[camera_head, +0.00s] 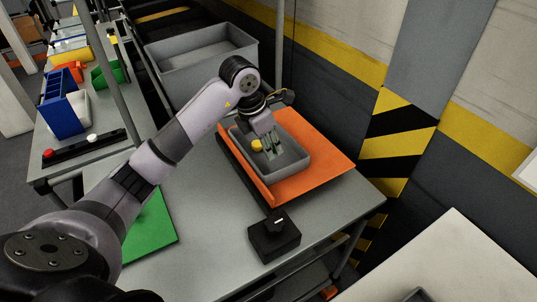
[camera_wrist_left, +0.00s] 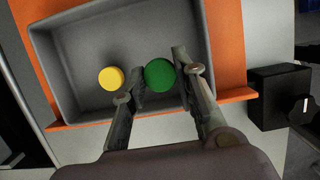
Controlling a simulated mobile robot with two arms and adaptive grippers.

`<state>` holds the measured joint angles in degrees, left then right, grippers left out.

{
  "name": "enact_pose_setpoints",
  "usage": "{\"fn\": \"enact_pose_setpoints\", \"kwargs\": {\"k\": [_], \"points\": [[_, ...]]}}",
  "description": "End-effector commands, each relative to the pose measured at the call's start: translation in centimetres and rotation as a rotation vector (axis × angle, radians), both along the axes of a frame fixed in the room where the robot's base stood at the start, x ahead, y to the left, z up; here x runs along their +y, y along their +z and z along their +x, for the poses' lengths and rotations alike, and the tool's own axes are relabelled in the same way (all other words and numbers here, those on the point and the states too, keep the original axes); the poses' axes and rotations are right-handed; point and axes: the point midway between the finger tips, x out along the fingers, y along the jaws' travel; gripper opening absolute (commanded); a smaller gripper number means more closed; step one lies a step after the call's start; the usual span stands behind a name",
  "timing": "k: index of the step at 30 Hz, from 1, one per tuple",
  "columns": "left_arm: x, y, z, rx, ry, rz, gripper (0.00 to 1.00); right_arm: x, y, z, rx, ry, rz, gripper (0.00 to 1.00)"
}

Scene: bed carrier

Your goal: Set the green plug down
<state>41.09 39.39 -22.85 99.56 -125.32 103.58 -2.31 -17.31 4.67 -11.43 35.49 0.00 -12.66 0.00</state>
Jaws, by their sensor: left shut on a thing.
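The green plug (camera_wrist_left: 160,75) is a round green piece between the fingers of my left gripper (camera_wrist_left: 158,86). In the left wrist view the fingers are shut on it, over the inside of a grey tray. In the head view my left gripper (camera_head: 271,148) reaches down into the grey tray (camera_head: 295,174), and the green plug is mostly hidden there. A yellow plug (camera_wrist_left: 111,78) sits in the tray to the left of the green one; it also shows in the head view (camera_head: 257,145). I cannot tell whether the green plug touches the tray floor. My right gripper is not in view.
The tray sits on an orange board (camera_head: 325,160) on a grey table (camera_head: 205,215). A black box with a knob (camera_head: 273,237) stands near the front edge. A green mat (camera_head: 153,230) lies at left. A large grey bin (camera_head: 200,65) stands behind.

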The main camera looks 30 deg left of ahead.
Motion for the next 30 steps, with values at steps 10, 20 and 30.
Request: {"fn": "enact_pose_setpoints", "kwargs": {"k": [10, 20, 30], "points": [[0.0, -3.6, -0.1, 0.003, 0.001, -0.002, 0.14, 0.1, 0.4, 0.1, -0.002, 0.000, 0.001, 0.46], [0.0, -4.4, 0.0, -0.001, 0.000, 0.000, 0.14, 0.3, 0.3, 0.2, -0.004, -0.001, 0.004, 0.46], [0.0, -4.5, 0.0, -0.001, 0.000, 0.000, 0.43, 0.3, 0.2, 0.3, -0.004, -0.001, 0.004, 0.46]]}}
